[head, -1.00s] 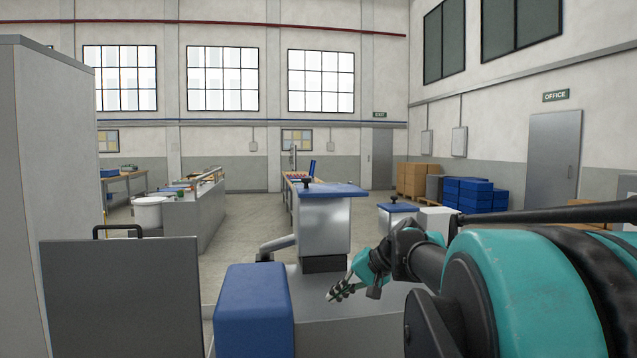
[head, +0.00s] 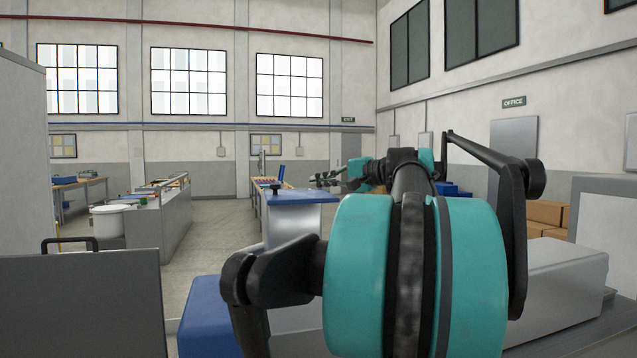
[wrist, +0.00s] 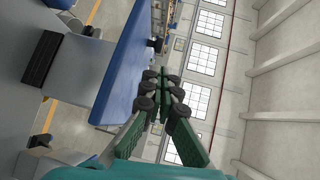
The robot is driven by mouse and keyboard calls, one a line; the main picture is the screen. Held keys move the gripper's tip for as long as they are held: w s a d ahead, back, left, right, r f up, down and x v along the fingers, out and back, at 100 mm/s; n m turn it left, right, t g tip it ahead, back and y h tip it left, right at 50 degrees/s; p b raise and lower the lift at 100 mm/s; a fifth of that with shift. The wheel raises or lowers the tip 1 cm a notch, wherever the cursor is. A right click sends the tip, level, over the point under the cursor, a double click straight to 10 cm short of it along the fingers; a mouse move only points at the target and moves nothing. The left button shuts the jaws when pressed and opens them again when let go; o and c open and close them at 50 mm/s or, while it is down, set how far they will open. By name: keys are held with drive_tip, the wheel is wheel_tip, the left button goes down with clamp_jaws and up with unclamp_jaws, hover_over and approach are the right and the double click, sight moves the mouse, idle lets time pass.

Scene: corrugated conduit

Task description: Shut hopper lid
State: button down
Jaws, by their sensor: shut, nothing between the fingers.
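A blue lid (head: 303,197) with a small black knob lies about level on a grey metal housing (head: 285,225) ahead of me. In the wrist view the same blue lid (wrist: 122,62) runs along the left of the fingers, with its knob beyond. An upright grey panel (head: 75,305) with a black handle stands at the left front. I cannot tell which of the two is the hopper lid. My gripper (head: 322,178) is shut and empty, above and near the blue lid's right end. My arm hides much of the housing's right side.
A blue block (head: 203,322) stands low in front of the housing. A grey casing (head: 560,275) is at the right. A bench with a white tub (head: 110,222) is at the left back. Open floor (head: 215,245) lies between that bench and the housing.

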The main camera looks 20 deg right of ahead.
sight(279, 186)
drive_tip(key=x, duration=1.1)
